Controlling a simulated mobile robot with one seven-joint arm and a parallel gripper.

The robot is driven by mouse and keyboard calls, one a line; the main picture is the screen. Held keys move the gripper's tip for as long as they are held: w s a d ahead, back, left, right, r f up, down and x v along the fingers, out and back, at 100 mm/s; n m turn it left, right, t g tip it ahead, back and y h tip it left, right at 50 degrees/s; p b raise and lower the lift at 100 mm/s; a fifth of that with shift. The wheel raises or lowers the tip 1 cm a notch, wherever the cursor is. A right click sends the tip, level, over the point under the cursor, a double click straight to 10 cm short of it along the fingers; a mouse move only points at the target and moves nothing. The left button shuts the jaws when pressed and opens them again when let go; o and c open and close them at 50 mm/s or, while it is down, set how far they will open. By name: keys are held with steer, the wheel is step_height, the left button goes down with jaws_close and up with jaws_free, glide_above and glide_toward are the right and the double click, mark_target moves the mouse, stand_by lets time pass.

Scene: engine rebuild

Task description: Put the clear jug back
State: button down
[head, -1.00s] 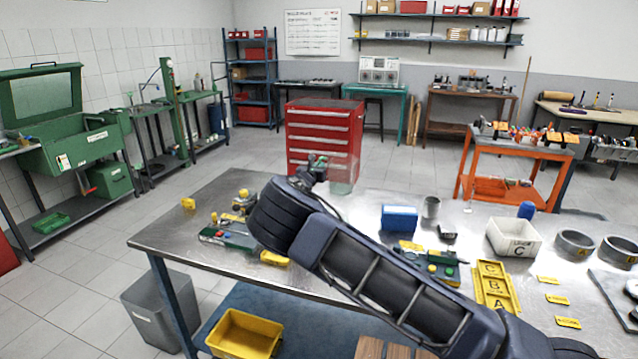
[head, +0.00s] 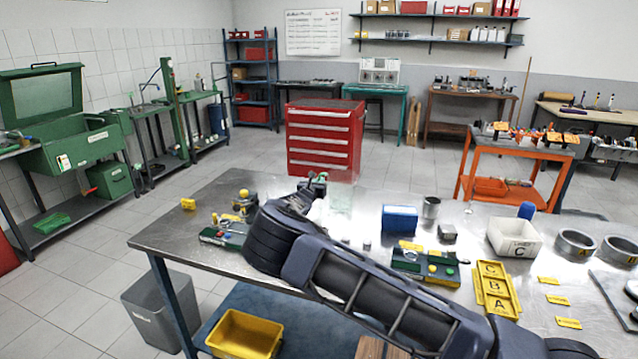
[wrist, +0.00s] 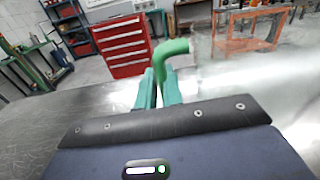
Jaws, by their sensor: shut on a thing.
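The clear jug (head: 341,201) is a faint see-through shape at the back edge of the steel workbench in the head view. My gripper (head: 317,184) is at its left side, partly hidden behind my own arm. In the wrist view my gripper's teal fingers (wrist: 158,88) are shut on the jug's green handle (wrist: 173,48). The jug's clear body is blurred and hard to make out to the right of the handle. I cannot tell whether its base touches the bench.
A white bin marked C (head: 513,238) is farther right. A red tool cabinet (head: 322,140) stands behind the bench.

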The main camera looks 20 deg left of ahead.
steer(key=shift+f, duration=0.1)
steer(key=c, duration=1.5)
jaws_free()
steer(key=shift+c, duration=0.2)
steer(key=s, duration=1.2)
steer(key=shift+a, duration=0.25)
steer(key=shift+r, duration=0.2)
